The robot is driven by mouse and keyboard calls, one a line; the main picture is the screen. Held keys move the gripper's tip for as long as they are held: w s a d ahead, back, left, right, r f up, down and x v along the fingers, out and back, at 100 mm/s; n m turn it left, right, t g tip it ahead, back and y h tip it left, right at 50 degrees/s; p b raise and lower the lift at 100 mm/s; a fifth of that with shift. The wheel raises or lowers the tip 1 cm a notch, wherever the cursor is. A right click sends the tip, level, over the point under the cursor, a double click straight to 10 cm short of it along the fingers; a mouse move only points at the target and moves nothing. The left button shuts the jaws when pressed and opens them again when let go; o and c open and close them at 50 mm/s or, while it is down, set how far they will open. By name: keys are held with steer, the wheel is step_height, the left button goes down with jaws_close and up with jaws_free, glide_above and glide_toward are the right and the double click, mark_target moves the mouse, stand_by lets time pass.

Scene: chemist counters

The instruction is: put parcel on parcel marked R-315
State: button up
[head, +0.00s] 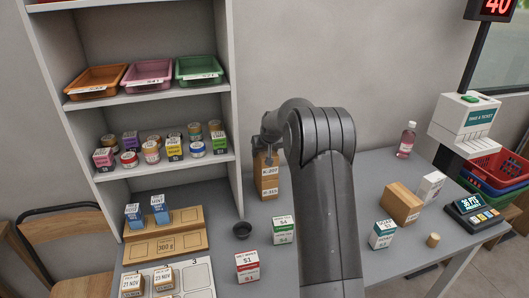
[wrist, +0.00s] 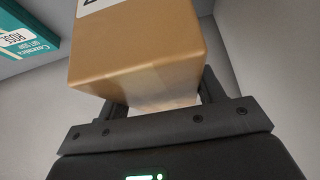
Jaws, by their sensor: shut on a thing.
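My gripper (head: 268,153) is at the back of the counter, partly hidden by my arm. It is shut on a brown cardboard parcel (head: 265,167), which also fills the middle of the wrist view (wrist: 140,50) between the fingers. The held parcel has a white label that seems to read K-207. Directly below it is another brown parcel (head: 269,184), standing on the counter with a small label that seems to end in 315. The two look lined up, one over the other, with no clear gap. I cannot tell for sure whether they touch.
A white-and-green S4 box (head: 283,230), a red-and-white S1 box (head: 247,266) and a dark bowl (head: 242,230) stand in front. Right of my arm are a larger brown box (head: 401,203), small cartons and a pink bottle (head: 406,140). Shelves (head: 150,89) rise at left.

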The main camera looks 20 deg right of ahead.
steer(key=o, duration=1.2)
steer(key=shift+f, duration=0.1)
steer(key=shift+c, duration=0.2)
